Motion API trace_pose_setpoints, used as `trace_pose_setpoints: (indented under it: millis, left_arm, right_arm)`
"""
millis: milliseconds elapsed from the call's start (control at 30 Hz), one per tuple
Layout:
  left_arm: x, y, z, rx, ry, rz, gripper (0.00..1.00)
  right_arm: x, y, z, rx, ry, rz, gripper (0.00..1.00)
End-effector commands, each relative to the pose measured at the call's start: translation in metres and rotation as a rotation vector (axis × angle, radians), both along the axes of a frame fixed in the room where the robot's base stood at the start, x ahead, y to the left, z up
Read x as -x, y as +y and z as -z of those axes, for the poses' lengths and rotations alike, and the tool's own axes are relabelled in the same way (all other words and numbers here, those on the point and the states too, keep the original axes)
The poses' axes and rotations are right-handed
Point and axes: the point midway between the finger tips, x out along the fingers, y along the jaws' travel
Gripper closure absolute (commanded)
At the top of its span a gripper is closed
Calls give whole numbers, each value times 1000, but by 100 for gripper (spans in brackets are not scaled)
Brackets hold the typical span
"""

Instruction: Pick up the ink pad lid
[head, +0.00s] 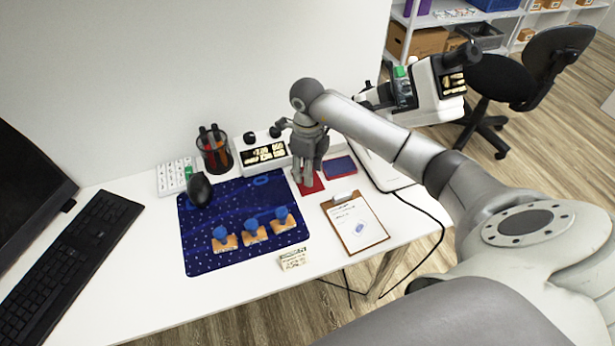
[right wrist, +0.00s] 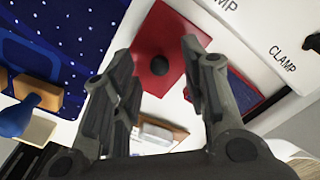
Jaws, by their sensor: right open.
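The ink pad lid is a flat red square with a black round knob; in the right wrist view the lid (right wrist: 152,32) lies between my open fingers, its knob (right wrist: 159,65) centred between them. In the head view the lid (head: 314,184) is partly hidden by my right gripper (head: 304,187), which points down over it. I see no contact between the fingers and the knob. The ink pad (head: 339,168), blue with a red edge, lies just right of the lid; it also shows in the right wrist view (right wrist: 238,98), partly behind a finger. My left gripper is not in view.
A blue mat (head: 209,247) with several wooden stamps lies to the left. A clipboard (head: 356,224) lies in front of the ink pad. A pen cup (head: 215,152) and a white box (head: 262,155) stand behind. A small card (head: 293,259) stands near the front edge.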

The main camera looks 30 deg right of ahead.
Motion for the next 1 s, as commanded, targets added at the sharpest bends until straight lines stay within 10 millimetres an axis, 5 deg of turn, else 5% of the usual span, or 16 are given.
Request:
trace_pose_setpoints:
  millis: [333, 633, 1000]
  left_arm:
    - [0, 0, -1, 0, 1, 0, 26]
    - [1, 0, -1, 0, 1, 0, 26]
    - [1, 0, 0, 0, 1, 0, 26]
  right_arm:
    - [0, 0, 10, -1, -2, -1, 61]
    - [0, 0, 9, -1, -2, -1, 99]
    - [0, 0, 8, -1, -2, -1, 100]
